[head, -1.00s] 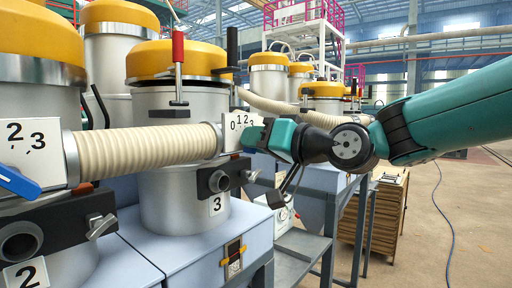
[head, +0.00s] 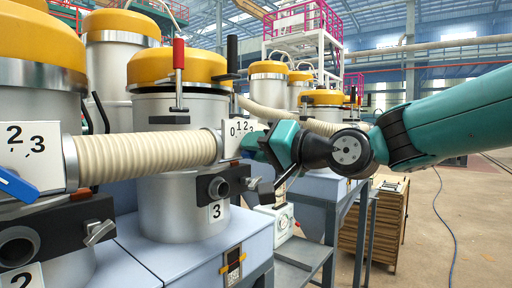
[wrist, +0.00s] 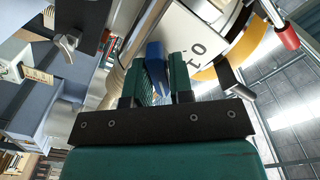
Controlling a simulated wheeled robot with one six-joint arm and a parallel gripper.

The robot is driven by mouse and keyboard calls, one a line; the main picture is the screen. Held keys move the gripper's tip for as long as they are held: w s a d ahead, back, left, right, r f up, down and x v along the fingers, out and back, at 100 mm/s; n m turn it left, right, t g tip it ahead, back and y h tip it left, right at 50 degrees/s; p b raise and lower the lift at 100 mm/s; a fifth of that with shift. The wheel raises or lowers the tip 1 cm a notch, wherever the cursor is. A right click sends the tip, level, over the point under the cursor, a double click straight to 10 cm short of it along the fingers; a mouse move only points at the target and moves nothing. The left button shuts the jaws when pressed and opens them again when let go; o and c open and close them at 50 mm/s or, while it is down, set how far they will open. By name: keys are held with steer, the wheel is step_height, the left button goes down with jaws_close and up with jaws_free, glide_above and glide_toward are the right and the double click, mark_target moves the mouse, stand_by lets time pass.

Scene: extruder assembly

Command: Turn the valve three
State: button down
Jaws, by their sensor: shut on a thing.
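The valve of hopper three has a white dial plate (head: 234,138) marked 0 to 3, at the right end of the ribbed hose. Its blue handle (wrist: 156,60) shows in the wrist view between my two green fingers. My gripper (wrist: 157,76) is shut on this handle. In the head view my gripper (head: 254,143) is at the right side of the dial plate and hides the handle. The plate (wrist: 198,45) also shows tilted in the wrist view, and its higher numbers are cut off or hidden.
A ribbed hose (head: 145,160) runs left to another dial plate (head: 30,150) with its own blue handle (head: 17,186). The hopper (head: 180,205) labelled 3 stands behind the hose. A red-handled lever (head: 179,60) rises above it. Open floor lies at the right.

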steer(key=c, duration=1.1)
jaws_free()
steer(key=shift+d, duration=0.1)
steer(key=shift+b+v, duration=3.85)
steer(key=shift+v, duration=4.8)
steer(key=shift+f, duration=0.15)
